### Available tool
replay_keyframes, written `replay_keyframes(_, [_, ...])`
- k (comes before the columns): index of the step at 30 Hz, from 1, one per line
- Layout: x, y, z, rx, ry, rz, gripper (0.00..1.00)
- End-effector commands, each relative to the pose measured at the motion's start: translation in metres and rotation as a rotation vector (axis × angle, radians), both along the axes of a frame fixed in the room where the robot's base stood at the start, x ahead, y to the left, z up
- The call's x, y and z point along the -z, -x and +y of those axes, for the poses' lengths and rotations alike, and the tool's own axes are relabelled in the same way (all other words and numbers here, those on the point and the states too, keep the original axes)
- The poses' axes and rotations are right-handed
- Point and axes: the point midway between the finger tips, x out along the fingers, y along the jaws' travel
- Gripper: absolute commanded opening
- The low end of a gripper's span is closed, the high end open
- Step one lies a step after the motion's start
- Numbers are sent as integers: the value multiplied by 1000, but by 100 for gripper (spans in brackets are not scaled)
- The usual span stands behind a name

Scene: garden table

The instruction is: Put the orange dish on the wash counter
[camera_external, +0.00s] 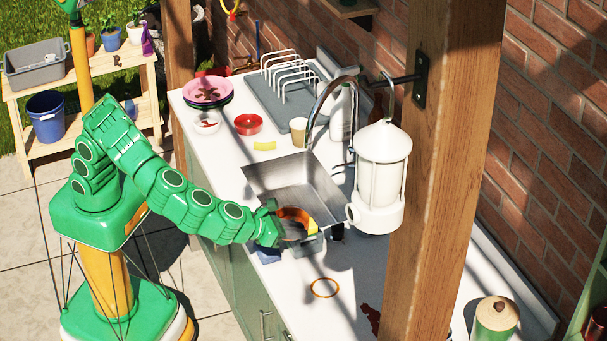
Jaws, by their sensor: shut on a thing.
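The orange dish (293,213) is at the end of my arm, over the near edge of the sink. My gripper (285,226) is shut on it; the fingers are small and partly hidden. The dish looks tilted, and I cannot tell whether it touches anything below. The wash counter (222,163) is a long white top on green cabinets along the brick wall. A thin orange ring or orange-rimmed plate (324,288) lies flat on the counter, nearer than the sink.
The metal sink (283,180) lies beyond my gripper. A white lantern (381,170) hangs before a wooden post (436,170). Pink plates (208,90), a red bowl (248,124), a cup (298,131) and a dish rack (283,85) stand farther back.

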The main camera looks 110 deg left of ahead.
Motion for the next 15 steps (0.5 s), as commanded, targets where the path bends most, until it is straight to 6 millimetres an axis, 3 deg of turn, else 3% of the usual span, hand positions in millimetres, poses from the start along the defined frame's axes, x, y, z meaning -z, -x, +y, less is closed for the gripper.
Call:
replay_keyframes(3, [-1, -4, -27, 40, 5, -2, 0])
replay_keyframes(10, [-3, -8, -64, 94, 12, -5, 0])
replay_keyframes(15, [24, -7, -61, 92, 8, -3, 0])
